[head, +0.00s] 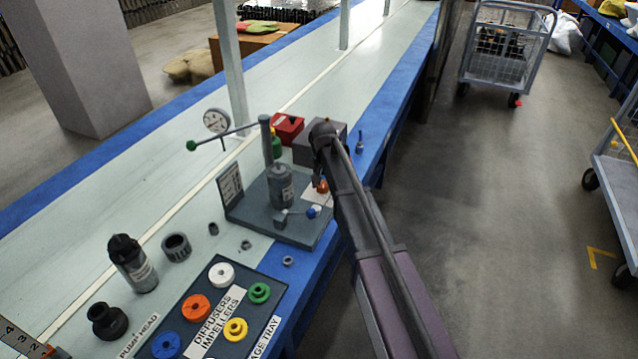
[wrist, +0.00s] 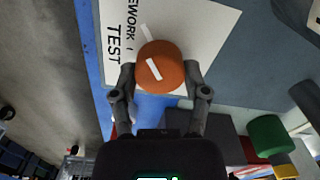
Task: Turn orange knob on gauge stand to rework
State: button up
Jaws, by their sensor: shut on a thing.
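The gauge stand (head: 300,229) is a grey base on the bench with a post, a grey cylinder and a round dial gauge (head: 215,121). The orange knob (head: 322,186) sits on a white label at its right side. In the wrist view the orange knob (wrist: 170,55) shows from above with a slanted white mark. The label (wrist: 200,25) reads "REWORK" and "TEST", partly cut off, with a white line beside the knob. My gripper (wrist: 160,76) is shut on the knob, one finger on each side. In the head view my arm partly hides the gripper.
A red box (head: 287,128) and a grey box (head: 308,150) stand behind. A dark tray (head: 262,327) of coloured discs and several black pump parts lie in front. The floor at right is clear up to the carts.

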jog(key=shift+m, duration=0.5)
jog(key=o, duration=1.2)
jog(key=shift+c, duration=0.2)
jog(key=shift+s+r, duration=0.1)
jog(key=shift+s, duration=0.05)
